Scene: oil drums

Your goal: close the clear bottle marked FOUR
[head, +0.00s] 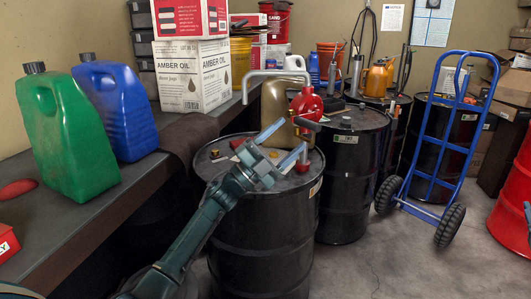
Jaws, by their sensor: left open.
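I cannot make out a clear bottle marked FOUR in the head view. My left gripper (294,133) is open, its two fingers spread over the top of the nearest black drum (264,237). Nothing shows between the fingers. A tan-brown jug (275,103) stands behind the fingers, with no readable mark. A red hand pump (306,103) is beside it. A pale container (449,82) sits on the far right drum, behind the hand truck, too small to read. My right gripper is not in view.
On the bench at left stand a green jug (67,140) and a blue jug (115,112); an AMBER OIL box (190,76) is farther back. More black drums, a blue hand truck (433,145) and a red drum (511,205) stand at right. The floor at lower right is clear.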

